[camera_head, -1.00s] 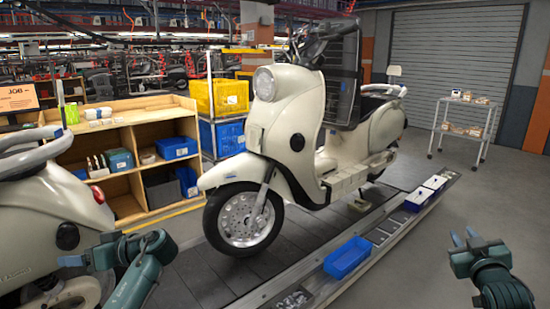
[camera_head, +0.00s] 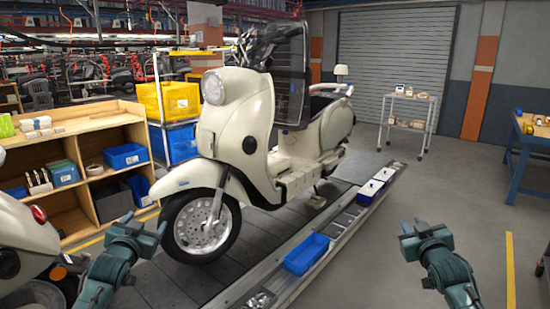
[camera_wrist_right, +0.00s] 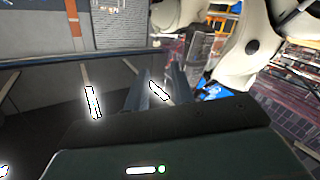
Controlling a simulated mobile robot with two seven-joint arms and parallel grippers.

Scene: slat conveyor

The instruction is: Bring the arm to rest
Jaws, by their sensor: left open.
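My left gripper (camera_head: 145,222) is low on the left in the head view, in front of the cream scooter's front wheel as seen from here. Its fingers are apart and hold nothing. My right gripper (camera_head: 411,225) is low on the right, over the grey floor to the right of the conveyor. It points away from me, with a small gap between its fingers and nothing held. In the right wrist view its two dark fingers (camera_wrist_right: 160,88) are apart with no object between them.
A cream scooter (camera_head: 238,125) stands on the slat conveyor (camera_head: 180,278). A blue tray (camera_head: 307,253) lies on the conveyor's edge. A wooden shelf (camera_head: 95,123) is at left, a wire cart (camera_head: 407,123) at the back, a blue-legged table (camera_head: 527,140) at right.

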